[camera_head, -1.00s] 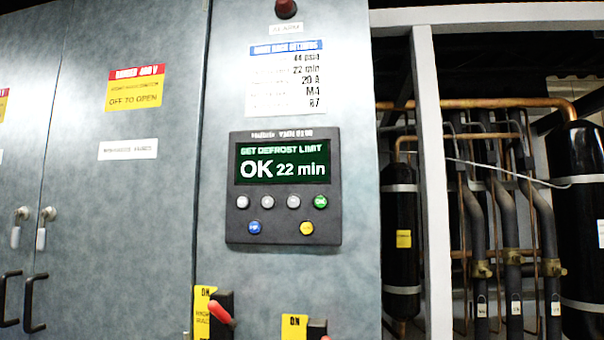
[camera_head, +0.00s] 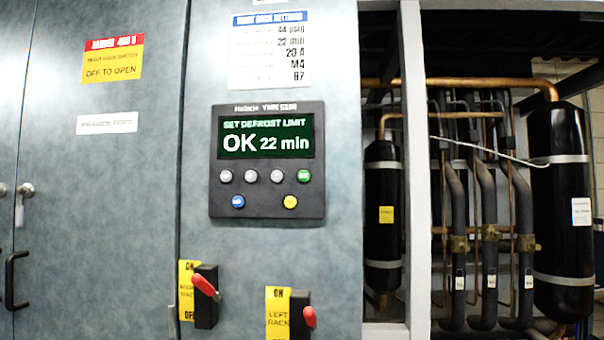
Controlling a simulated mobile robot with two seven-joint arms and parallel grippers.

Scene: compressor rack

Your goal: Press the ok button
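A dark control panel (camera_head: 266,207) is mounted on the grey cabinet front in the head view. Its green screen (camera_head: 265,135) reads "SET DEFROST LIMIT" and "OK 22 min". Below the screen is a row of three whitish buttons and, at the right end, a green button (camera_head: 304,176) whose small label looks like OK. A blue button (camera_head: 238,202) and a yellow button (camera_head: 290,202) sit in the lower row. Neither of my grippers shows in the view.
Two red-handled switches, the right rack switch (camera_head: 205,290) and the left rack switch (camera_head: 305,316), stick out below the panel. A settings sheet (camera_head: 270,52) is above it. Door handles (camera_head: 12,280) are at far left. Black tanks (camera_head: 562,210) and pipes stand in the open rack at right.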

